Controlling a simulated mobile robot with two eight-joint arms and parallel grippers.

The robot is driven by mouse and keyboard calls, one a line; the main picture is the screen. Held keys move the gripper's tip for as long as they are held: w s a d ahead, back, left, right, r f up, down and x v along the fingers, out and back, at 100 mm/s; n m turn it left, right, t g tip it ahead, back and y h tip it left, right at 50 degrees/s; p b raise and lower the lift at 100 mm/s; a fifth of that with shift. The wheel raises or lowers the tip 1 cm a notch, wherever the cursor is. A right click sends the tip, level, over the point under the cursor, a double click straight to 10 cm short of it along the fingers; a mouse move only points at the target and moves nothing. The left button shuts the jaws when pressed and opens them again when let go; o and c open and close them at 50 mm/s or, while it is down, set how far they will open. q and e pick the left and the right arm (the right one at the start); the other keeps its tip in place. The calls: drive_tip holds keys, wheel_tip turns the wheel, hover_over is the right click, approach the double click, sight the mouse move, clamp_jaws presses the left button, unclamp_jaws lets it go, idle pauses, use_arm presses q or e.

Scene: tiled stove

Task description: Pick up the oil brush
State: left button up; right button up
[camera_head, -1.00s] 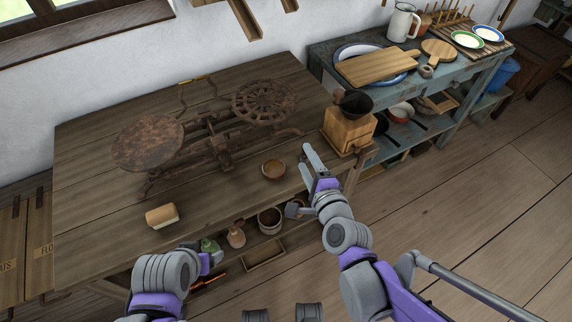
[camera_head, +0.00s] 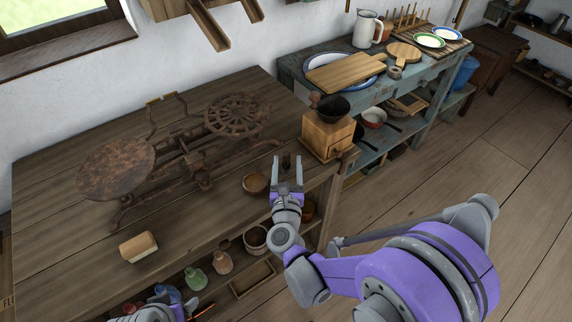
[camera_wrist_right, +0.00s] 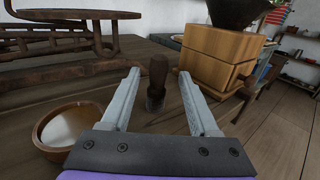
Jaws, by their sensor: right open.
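The oil brush (camera_wrist_right: 157,80) shows in the right wrist view as a dark brown upright handle over a paler lower end on the tabletop. It appears in the gap between the fingers of my right gripper (camera_wrist_right: 158,92), with space on both sides. In the head view my right gripper (camera_head: 287,165) is open above the table's front right part, pointing away from me. A dark bit of the brush (camera_head: 286,160) shows between the fingers there; the rest is hidden. Part of my left arm shows at the bottom edge; its jaws cannot be made out.
A wooden bowl (camera_head: 255,184) is just left of my right gripper; a wooden coffee grinder (camera_head: 326,136) stands to the right. A rusty scale (camera_head: 190,150) fills the table's back. A bread-like block (camera_head: 138,246) lies at front left.

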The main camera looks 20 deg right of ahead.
sight(287, 152)
drive_tip(key=x, duration=0.5)
drive_tip(key=shift+a+f, duration=0.15)
clamp_jaws()
